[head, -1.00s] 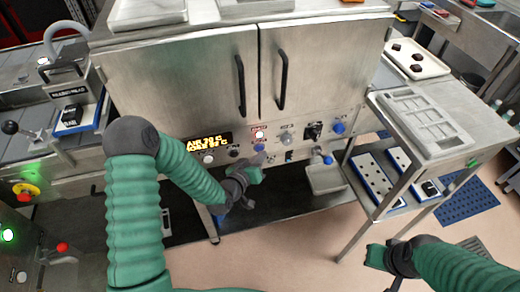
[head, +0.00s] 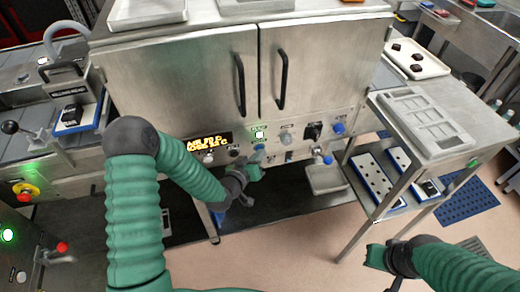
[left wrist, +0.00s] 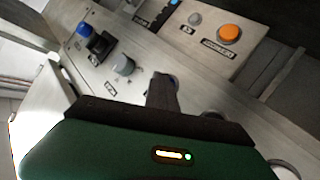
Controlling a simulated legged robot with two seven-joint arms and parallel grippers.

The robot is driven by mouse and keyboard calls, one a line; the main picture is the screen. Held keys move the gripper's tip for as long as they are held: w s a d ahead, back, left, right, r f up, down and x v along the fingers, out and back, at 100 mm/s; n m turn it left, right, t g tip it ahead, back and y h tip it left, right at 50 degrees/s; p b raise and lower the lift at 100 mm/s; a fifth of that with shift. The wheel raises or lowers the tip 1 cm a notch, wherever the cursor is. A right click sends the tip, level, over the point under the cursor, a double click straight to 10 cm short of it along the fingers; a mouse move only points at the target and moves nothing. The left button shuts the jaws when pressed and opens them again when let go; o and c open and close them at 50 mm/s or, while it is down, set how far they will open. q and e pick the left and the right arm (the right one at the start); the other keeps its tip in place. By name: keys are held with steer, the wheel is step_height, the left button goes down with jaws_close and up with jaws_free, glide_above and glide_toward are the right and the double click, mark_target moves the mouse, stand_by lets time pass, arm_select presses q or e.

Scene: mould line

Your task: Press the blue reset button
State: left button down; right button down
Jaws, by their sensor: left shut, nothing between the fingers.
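An amber display (head: 208,143) is left of the button. A grey knob (head: 287,138), a dark switch (head: 314,131) and another blue knob (head: 338,128) are to the right. Two black door handles (head: 281,80) stick out above. A steel cart (head: 441,150) stands at the right.

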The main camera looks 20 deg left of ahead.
arm_select(q)
steer(key=shift+s+d, duration=0.45)
steer(key=shift+s, duration=0.25)
steer(key=s+d, duration=0.1)
steer(key=s, duration=0.1)
steer(key=s+d, duration=0.2)
stand_by(0.4)
stand_by(0.6)
steer(key=s+a+r+m+g+y, duration=0.1)
steer(key=s+a+r+g, duration=0.1)
steer(key=s+g, duration=0.4)
steer(key=s+a+r+m+g+y+p, duration=0.1)
steer(key=s+g, duration=0.4)
steer(key=s, duration=0.9)
steer(key=shift+a+r+m+g, duration=0.4)
steer(key=shift+a+r+m, duration=0.05)
steer(key=shift+r+m, duration=0.35)
